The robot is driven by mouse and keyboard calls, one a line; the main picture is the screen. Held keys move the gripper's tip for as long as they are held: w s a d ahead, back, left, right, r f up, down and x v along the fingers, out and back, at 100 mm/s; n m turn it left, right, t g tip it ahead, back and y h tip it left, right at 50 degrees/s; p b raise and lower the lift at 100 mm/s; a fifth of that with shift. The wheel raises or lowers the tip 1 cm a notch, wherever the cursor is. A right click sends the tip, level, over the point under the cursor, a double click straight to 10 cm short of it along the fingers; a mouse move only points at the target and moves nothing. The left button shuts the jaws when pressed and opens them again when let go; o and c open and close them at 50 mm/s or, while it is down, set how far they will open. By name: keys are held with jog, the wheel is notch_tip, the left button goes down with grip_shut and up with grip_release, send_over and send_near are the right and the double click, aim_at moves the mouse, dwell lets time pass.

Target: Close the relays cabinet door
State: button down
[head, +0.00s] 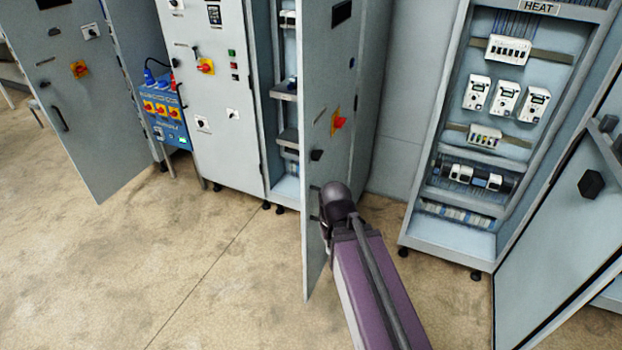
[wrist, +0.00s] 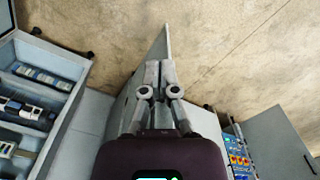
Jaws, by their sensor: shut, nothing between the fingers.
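A grey cabinet door (head: 328,85) stands open in the middle of the head view, beside a narrow open cabinet (head: 290,186). It carries an orange-red switch and dark handles. No relays label is readable on it. In the wrist view the door (wrist: 154,52) rises behind the fingers. My gripper (wrist: 159,68) is shut and empty, close to the door's outer face near its lower free part. Whether it touches the door I cannot tell. In the head view my wrist hides most of the gripper.
An open cabinet labelled HEAT (head: 440,228) stands right, its door (head: 560,230) swung open. Left are a closed panel (head: 215,110), a blue socket box (head: 167,118) and another open door (head: 75,110). The floor (head: 190,250) in front is clear.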

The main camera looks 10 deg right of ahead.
jog(key=w+d+f+m+t+y+b, duration=0.1)
jog(key=w+f+m+t+y+b, duration=0.2)
jog(key=w+b, duration=0.35)
jog(key=w+d+f+y+b, duration=0.1)
jog(key=w+f+y+b, duration=0.1)
jog(key=w+y+b, duration=0.4)
jog(key=w+d+r+m+t+y+b, duration=0.3)
jog(key=w+d+t+y+b, duration=0.3)
jog(key=w+d, duration=0.4)
jog(key=shift+w+d+r+m+t, duration=0.2)
jog(key=shift+d+r+m+t, duration=0.25)
jog(key=shift+d+r, duration=0.4)
jog(key=shift+w+a, duration=0.1)
jog(key=shift+a, duration=0.05)
